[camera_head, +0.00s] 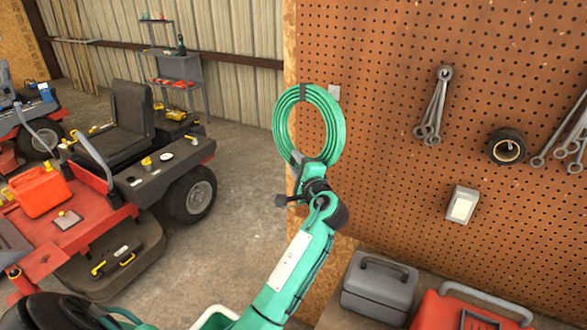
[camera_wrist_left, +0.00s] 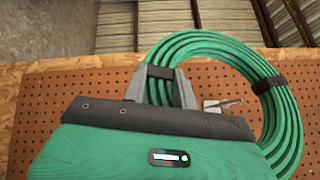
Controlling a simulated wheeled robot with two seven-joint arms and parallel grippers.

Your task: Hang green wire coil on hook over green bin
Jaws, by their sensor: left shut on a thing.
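The green wire coil (camera_head: 340,132) is held up in front of the left edge of the pegboard, its ring facing the head camera. My left gripper (camera_head: 303,164) is shut on the lower part of the coil. The left wrist view shows the fingers (camera_wrist_left: 160,84) around a dark band on the coil (camera_wrist_left: 287,115). A small metal hook (camera_wrist_left: 221,105) shows on the pegboard through the coil's opening in that view. A pale plate (camera_head: 334,93) shows beside the coil's upper right in the head view. I cannot tell whether coil and hook touch. No green bin is visible.
The pegboard (camera_head: 395,130) carries hanging wrenches (camera_head: 433,105), a small wheel (camera_head: 506,147) and a pale box (camera_head: 462,204). A grey case (camera_head: 379,285) and a red toolbox (camera_head: 470,311) stand below. A red mower (camera_head: 110,190) stands left; the floor between is open.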

